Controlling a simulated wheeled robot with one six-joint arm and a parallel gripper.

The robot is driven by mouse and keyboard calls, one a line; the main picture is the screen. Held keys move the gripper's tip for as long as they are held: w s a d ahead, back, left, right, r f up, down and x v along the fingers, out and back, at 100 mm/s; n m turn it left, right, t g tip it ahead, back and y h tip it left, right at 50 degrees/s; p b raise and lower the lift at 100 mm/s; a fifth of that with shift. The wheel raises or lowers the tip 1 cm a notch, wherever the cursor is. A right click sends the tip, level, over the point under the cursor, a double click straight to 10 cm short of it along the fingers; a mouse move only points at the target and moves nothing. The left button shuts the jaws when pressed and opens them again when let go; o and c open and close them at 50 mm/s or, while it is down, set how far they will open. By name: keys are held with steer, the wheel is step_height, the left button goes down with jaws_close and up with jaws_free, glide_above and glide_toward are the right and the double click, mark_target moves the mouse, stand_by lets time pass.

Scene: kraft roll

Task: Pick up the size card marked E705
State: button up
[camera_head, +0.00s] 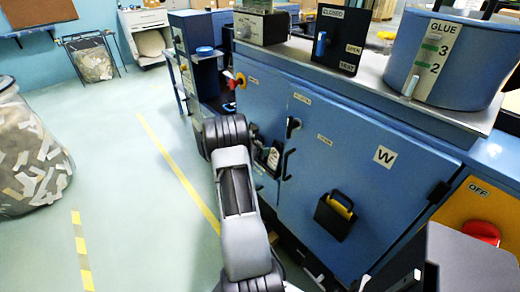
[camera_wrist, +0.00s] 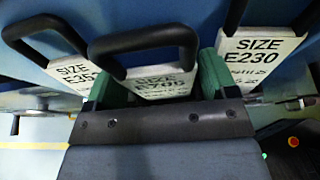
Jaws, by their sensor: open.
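In the wrist view, the middle white size card (camera_wrist: 158,77) hangs with a black loop handle on top. Its number is partly cut off by my gripper's dark front bar but looks like E705. My gripper (camera_wrist: 156,84) is open, with one green finger on each side of this card. I cannot tell whether the fingers touch it. In the head view my forearm and wrist reach to the cabinet front; my fingers do not show clearly there. A small white card (camera_head: 273,158) with a black handle shows just right of my wrist.
Close neighbours flank the fingers: a card reading about E352 (camera_wrist: 76,72) at left and card E230 (camera_wrist: 257,46) at right, both with black handles. The blue cabinet (camera_head: 330,130) stands behind them.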

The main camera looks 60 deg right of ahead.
steer(key=shift+c, duration=0.3)
steer(key=c, duration=0.6)
steer(key=shift+a+r, duration=0.1)
steer(key=shift+c, duration=0.2)
